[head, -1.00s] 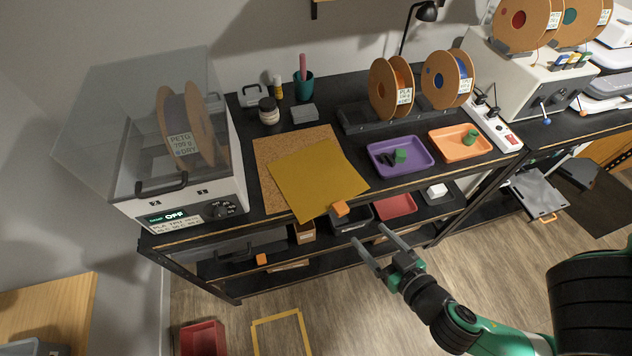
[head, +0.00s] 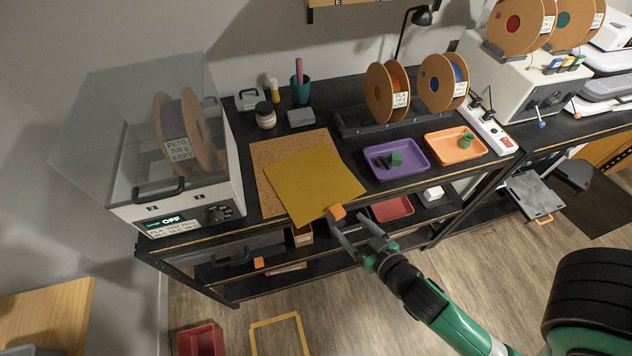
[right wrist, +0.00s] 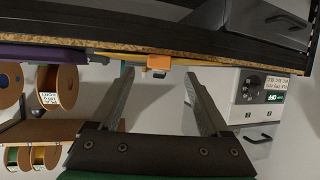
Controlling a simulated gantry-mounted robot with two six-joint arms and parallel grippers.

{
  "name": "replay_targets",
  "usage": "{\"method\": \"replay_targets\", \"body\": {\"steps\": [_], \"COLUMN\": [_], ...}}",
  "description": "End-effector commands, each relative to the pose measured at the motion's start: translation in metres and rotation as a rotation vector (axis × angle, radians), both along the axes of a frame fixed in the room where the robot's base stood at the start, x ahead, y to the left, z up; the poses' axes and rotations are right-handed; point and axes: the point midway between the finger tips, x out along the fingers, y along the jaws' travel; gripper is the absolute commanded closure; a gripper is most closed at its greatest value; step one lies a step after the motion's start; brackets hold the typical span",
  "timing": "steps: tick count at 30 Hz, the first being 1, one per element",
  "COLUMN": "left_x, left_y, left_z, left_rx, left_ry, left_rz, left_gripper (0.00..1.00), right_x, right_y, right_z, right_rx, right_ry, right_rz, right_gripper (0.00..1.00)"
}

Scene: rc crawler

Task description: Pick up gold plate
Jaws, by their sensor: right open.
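The gold plate (head: 312,182) is a thin flat sheet lying on the cork mat (head: 266,190) on the black bench top, with its front corner reaching the bench edge. An orange tab (head: 336,212) sits at the plate's front edge. In the right wrist view the plate shows edge-on as a thin yellow strip (right wrist: 115,56), with the orange tab (right wrist: 159,63) between the fingers' directions. My right gripper (head: 357,228) is open and empty, just in front of the orange tab and apart from it. My left gripper is not in view.
A purple tray (head: 427,153) and an orange tray (head: 478,146) lie to the right on the bench. A filament dryer (head: 190,215) stands to the left. A red tray (head: 392,209) is on the shelf below. Spools stand behind the trays.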

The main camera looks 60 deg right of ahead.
Motion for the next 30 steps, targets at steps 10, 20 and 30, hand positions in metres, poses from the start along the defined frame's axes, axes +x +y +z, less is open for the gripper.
{"method": "replay_targets", "body": {"steps": [10, 20, 30], "left_x": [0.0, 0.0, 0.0], "left_y": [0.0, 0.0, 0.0], "left_z": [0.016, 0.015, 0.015], "left_rx": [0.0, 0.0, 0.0], "left_ry": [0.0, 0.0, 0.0], "left_rz": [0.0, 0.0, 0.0], "left_gripper": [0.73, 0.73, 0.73], "right_x": [0.039, 0.04, 0.039], "right_y": [-0.026, -0.026, -0.026], "right_z": [-0.014, -0.015, -0.015], "right_rx": [0.0, -0.001, 0.0], "right_ry": [0.0, -0.001, 0.0], "right_rz": [-0.001, 0.0, 0.0], "right_gripper": [0.2, 0.4, 1.0]}}
